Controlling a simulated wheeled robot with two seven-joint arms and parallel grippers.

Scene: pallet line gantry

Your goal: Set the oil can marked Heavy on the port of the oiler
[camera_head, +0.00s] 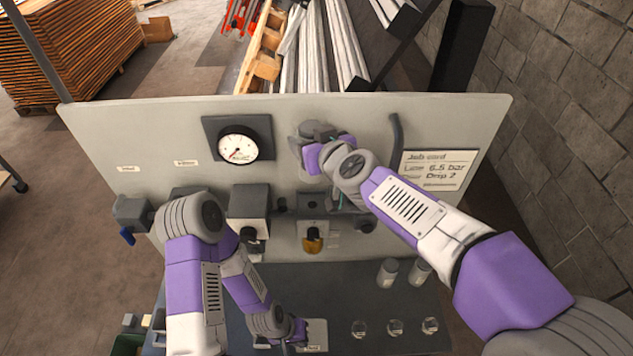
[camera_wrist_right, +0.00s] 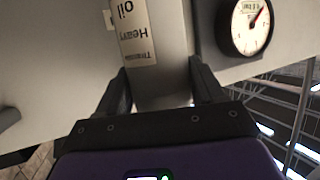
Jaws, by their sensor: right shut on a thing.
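The oil can is a grey box-like can (camera_wrist_right: 172,30) with a pale label reading "Heavy" and "oil", upside down in the right wrist view. My right gripper (camera_wrist_right: 161,78) is shut on it, with one dark finger on each side. In the head view my right gripper (camera_head: 318,136) is high in front of the panel, right of the gauge, and mostly hides the can. The oiler seems to be the unit with the amber bowl (camera_head: 313,242), below my right gripper; its port is not clear. My left gripper (camera_head: 291,338) is low over the bench, its fingers too small to read.
The grey panel (camera_head: 350,108) carries a round gauge (camera_head: 238,148), a job card (camera_head: 437,169) and a grey-white unit (camera_head: 249,208) left of the amber bowl. Two grey bottles (camera_head: 388,272) and several small round glass pieces (camera_head: 395,327) stand on the dark bench (camera_head: 345,282).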

